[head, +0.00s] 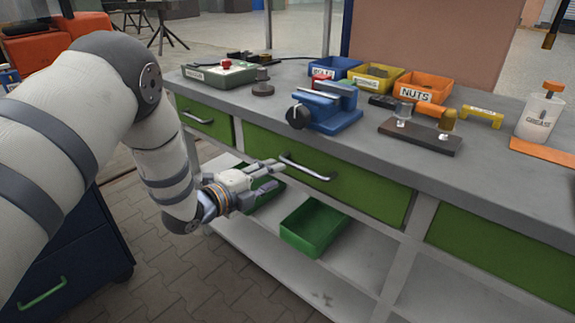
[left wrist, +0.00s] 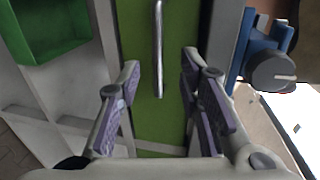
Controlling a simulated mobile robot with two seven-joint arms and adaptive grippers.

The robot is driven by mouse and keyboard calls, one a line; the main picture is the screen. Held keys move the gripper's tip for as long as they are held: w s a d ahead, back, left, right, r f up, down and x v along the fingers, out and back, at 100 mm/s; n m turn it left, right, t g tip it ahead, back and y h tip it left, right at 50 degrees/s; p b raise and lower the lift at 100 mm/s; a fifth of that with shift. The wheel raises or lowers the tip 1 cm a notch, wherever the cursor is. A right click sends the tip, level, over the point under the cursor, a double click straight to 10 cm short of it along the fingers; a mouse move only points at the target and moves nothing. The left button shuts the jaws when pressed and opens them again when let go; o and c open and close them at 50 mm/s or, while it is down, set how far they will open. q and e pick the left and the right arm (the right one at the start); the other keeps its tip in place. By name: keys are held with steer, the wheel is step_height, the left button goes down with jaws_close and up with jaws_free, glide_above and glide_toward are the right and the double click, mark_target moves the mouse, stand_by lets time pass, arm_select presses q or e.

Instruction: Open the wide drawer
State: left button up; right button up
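The wide drawer (head: 355,187) is the green front in the middle of the grey workbench and looks shut. Its silver bar handle (head: 304,168) runs along the upper left part of the front. My left gripper (head: 278,174) is in front of the drawer, close to the left end of the handle. In the left wrist view, the gripper (left wrist: 160,85) has its fingers spread apart. The handle (left wrist: 158,50) lies between and beyond the fingertips, with nothing gripped. The green drawer front (left wrist: 140,60) fills the middle there. My right gripper is not in view.
A blue vise (head: 328,108) stands on the bench top (head: 270,105) above the drawer. Bins, including an orange nuts bin (head: 424,88), stand behind it. A green bin (head: 313,228) sits on the lower shelf. A narrower green drawer (head: 205,120) is at left.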

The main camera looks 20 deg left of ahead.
mark_target(296, 167)
arm_select(q)
steer(key=x, duration=0.3)
steer(key=b+x, duration=0.1)
steer(key=x, duration=0.3)
steer(key=b+x, duration=0.1)
steer(key=x, duration=0.2)
steer(key=shift+w+d+f, duration=0.15)
steer(key=shift+f, duration=0.2)
steer(key=shift+r, duration=0.1)
jaws_close()
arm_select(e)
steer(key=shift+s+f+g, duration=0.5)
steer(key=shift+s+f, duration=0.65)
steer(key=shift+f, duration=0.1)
